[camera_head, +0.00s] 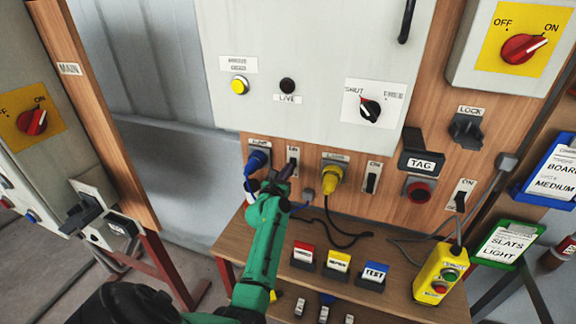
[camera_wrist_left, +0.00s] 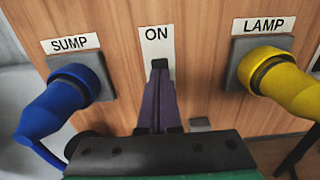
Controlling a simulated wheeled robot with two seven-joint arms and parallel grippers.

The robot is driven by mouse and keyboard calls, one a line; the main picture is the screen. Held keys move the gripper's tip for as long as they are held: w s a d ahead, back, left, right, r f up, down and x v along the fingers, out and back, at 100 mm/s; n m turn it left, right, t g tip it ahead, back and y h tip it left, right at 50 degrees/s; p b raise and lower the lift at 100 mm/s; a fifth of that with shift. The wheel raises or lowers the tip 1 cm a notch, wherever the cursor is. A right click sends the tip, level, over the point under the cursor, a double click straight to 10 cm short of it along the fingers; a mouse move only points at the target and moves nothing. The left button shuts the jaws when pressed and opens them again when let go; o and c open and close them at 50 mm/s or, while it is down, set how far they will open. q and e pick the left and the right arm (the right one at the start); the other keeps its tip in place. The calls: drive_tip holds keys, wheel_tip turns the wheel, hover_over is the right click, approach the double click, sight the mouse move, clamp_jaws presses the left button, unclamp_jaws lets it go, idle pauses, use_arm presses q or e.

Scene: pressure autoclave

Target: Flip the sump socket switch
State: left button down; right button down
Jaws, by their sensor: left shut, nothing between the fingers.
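The blue sump plug (camera_head: 258,160) sits in its socket on the wooden panel; it also shows at the left of the left wrist view (camera_wrist_left: 62,98). Right of it is the ON label (camera_head: 293,154), also at the top middle of the wrist view (camera_wrist_left: 156,38). I cannot tell whether the fingertips touch the switch. My right gripper is not in view.
The yellow lamp plug (camera_head: 332,176) is close on the right, with its own switch (camera_head: 372,182) beyond. Below is a wooden shelf (camera_head: 380,268) with red, yellow and blue labelled blocks and a yellow button box (camera_head: 438,275). A grey cabinet (camera_head: 310,60) is above.

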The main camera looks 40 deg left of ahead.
use_arm(q)
drive_tip(key=r+p+v, duration=0.1)
drive_tip(key=p+v, duration=0.3)
drive_tip(key=v, duration=0.4)
drive_tip(key=shift+s, duration=0.3)
idle(0.3)
drive_tip(key=shift+d, duration=0.1)
